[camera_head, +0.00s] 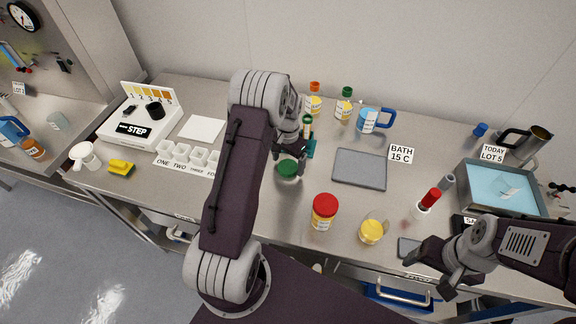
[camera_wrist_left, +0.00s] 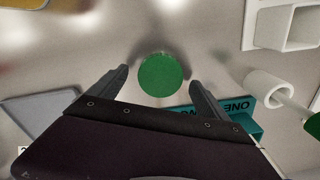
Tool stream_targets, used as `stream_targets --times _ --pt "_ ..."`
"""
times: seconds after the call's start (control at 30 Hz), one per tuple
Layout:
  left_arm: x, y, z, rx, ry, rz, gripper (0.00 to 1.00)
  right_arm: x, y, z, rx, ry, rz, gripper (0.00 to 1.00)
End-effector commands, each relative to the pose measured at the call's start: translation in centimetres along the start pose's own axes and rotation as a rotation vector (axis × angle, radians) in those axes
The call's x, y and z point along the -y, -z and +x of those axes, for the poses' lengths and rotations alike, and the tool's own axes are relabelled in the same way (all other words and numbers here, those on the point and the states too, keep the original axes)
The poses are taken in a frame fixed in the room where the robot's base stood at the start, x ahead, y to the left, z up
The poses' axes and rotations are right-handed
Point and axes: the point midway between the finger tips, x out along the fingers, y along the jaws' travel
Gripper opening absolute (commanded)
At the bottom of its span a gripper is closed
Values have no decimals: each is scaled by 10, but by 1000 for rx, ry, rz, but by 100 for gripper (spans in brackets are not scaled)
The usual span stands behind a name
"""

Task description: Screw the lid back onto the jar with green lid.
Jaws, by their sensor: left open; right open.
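A round green lid (camera_head: 288,168) shows on the bench just below my left gripper, with a clear jar-like outline around it; I cannot tell how it sits on the jar. In the left wrist view the green lid (camera_wrist_left: 162,75) lies between and slightly beyond the two spread fingertips, apart from both. My left gripper (camera_head: 290,153) is open and empty above it, partly hidden by my arm; it also shows in the left wrist view (camera_wrist_left: 158,80). My right gripper (camera_head: 428,273) is open and empty at the bench's front right.
A red-lidded jar (camera_head: 324,212) and a yellow-lidded jar (camera_head: 371,232) stand to the right of the green lid. A grey pad (camera_head: 360,168) lies behind them. A teal holder (camera_head: 311,148) stands close to my left gripper. A water bath (camera_head: 500,190) is at the right.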

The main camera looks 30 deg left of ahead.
Motion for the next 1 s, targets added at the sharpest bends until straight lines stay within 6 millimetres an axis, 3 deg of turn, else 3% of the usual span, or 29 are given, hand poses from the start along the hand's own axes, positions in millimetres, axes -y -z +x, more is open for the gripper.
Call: stream_targets --times 0.13,0.43,0.47,0.6,0.7,1.0 --pt "0 0 12 0 0 0 88 0 0 -2 0 0 0 74" --pt "0 0 12 -1 0 0 88 0 0 -1 0 0 0 74" --pt "0 0 12 -1 0 0 85 0 0 -1 0 0 0 74" --pt "0 0 12 -1 0 0 46 0 0 -1 0 0 0 74" --pt "0 0 12 -1 0 0 25 0 0 -1 0 0 0 74" --pt "1 1 9 -3 1 0 24 0 0 0 0 0 0 74"
